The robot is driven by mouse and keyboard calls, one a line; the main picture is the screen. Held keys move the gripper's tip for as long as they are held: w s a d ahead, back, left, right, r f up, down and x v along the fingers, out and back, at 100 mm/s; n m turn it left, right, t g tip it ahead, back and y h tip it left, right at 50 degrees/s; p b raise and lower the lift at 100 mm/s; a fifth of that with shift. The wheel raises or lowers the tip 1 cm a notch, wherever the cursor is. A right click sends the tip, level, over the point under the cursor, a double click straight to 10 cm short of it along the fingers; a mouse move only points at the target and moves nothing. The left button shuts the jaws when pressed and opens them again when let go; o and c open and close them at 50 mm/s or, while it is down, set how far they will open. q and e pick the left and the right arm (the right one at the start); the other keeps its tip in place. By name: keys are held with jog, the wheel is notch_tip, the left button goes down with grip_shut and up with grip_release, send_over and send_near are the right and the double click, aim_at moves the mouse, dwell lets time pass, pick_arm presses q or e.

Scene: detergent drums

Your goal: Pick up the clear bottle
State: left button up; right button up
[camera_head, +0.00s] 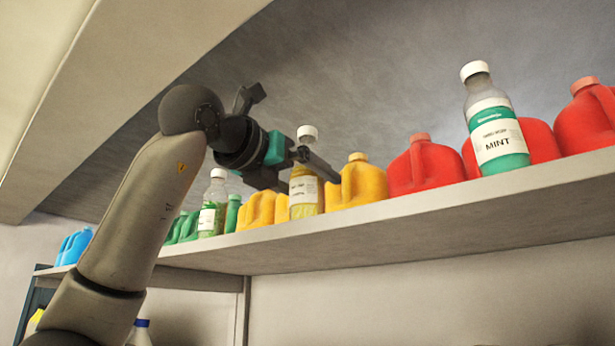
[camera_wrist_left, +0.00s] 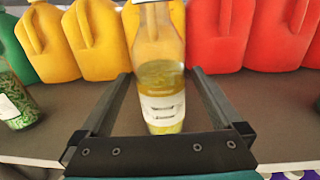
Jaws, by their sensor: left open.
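A clear bottle (camera_head: 304,190) with a white cap, a white label and yellow liquid stands upright at the shelf's front, before the yellow jugs. It also shows in the left wrist view (camera_wrist_left: 160,50), where its top is cut off. My left gripper (camera_head: 312,168) is open, with its fingers reaching past the bottle on either side. In the left wrist view, the gripper (camera_wrist_left: 160,74) has the bottle between its two fingers, with a gap on each side. Another clear bottle labelled MINT (camera_head: 493,125) stands to the right. A third clear bottle with green contents (camera_head: 212,205) stands to the left.
The shelf (camera_head: 420,228) holds yellow jugs (camera_head: 362,184), red jugs (camera_head: 425,165) and green jugs (camera_wrist_left: 12,50) behind the bottles. The shelf above (camera_head: 110,80) lies close over my arm. Bare shelf front shows between the yellow-liquid bottle and the MINT bottle.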

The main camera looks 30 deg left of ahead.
pick_arm(q)
jog(key=shift+w, duration=0.45)
jog(key=shift+s+d, duration=0.1)
jog(key=shift+r, duration=0.1)
grip_shut()
dwell(0.4)
